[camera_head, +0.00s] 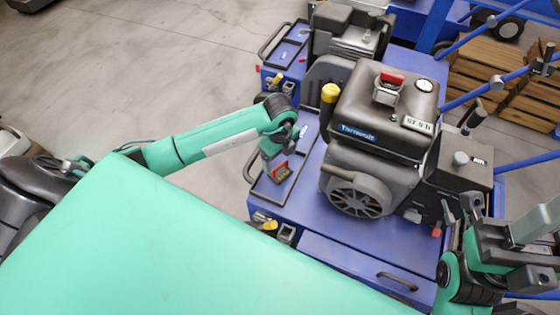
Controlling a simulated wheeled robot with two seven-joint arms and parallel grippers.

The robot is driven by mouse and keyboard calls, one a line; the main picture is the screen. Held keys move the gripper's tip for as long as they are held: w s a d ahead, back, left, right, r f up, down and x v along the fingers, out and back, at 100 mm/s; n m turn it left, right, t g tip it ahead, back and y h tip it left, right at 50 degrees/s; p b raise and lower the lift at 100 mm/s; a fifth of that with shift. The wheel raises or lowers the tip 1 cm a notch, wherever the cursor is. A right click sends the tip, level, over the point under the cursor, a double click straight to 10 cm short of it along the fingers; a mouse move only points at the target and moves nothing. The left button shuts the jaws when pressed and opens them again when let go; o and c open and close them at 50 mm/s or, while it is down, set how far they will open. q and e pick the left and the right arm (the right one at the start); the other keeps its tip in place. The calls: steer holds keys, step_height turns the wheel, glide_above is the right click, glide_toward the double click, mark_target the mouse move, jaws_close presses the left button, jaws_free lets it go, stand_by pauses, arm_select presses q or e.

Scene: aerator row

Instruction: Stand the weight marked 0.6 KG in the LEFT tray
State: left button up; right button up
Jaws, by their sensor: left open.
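My left gripper (276,158) is above a shallow black-edged tray (262,187) on the left side of the blue machine deck. It is open. I see no readable 0.6 KG mark. My right arm (462,275) is at the lower right. Its fingers cannot be made out clearly.
A black and grey engine (385,115) with a red cap and a yellow knob stands right of the tray. A second blue machine with a similar tray (288,52) is behind. Wooden crates (485,65) and blue rails are at the right. Bare floor lies at the left.

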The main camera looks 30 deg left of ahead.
arm_select(q)
step_height(320, 180, up, 5)
steer(key=shift+f+p, duration=0.1)
steer(key=shift+p, duration=0.5)
steer(key=shift+f, duration=0.1)
